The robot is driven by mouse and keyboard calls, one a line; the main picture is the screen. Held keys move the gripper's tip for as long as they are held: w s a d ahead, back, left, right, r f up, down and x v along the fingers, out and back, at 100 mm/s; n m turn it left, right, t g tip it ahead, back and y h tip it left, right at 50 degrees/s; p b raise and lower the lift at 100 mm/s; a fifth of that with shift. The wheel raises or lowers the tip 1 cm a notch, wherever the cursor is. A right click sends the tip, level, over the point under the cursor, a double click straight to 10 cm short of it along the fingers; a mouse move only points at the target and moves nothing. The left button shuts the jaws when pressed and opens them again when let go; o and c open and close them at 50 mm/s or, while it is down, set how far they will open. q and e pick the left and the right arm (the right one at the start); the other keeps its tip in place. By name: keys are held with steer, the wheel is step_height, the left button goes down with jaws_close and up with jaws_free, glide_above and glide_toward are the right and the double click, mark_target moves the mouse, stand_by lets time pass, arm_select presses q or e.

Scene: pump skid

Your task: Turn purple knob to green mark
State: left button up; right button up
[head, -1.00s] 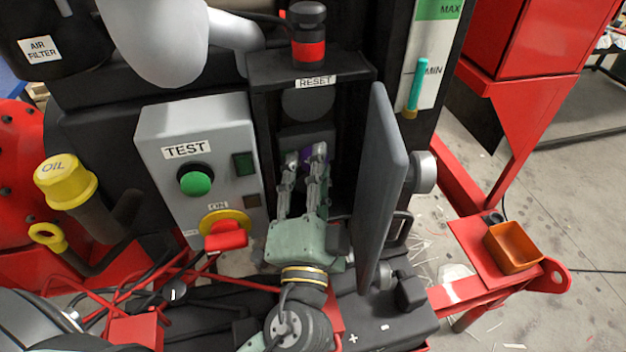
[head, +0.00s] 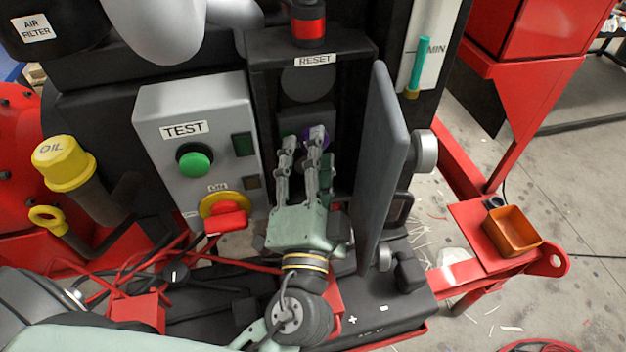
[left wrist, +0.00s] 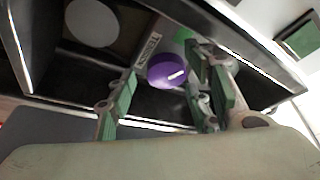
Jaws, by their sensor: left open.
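The purple knob (left wrist: 170,72) sits inside the open black box and carries a white pointer line. In the left wrist view the line points to the right and slightly up. A green mark (left wrist: 182,38) shows on the panel just beyond the knob. In the head view the knob (head: 326,142) is mostly hidden behind my fingers. My left gripper (head: 304,138) is open and reaches into the box. In the left wrist view its fingers (left wrist: 165,95) stand on either side of the knob, not clamped on it. My right gripper is not in view.
The open door (head: 383,165) stands close right of my left gripper. The box wall (head: 262,110) is close on its left. The grey TEST panel (head: 165,150) with a green button and red-yellow switch (head: 227,212) is further left. An orange bin (head: 512,232) stands at the right.

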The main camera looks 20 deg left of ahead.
arm_select(q)
steer(key=v, duration=1.1)
steer(key=shift+s, duration=0.2)
steer(key=shift+d+f, duration=0.1)
steer(key=shift+d, duration=0.05)
steer(key=p+x, duration=1.2)
steer(key=p, duration=0.8)
steer(key=shift+w, duration=0.1)
steer(key=shift+c, duration=0.2)
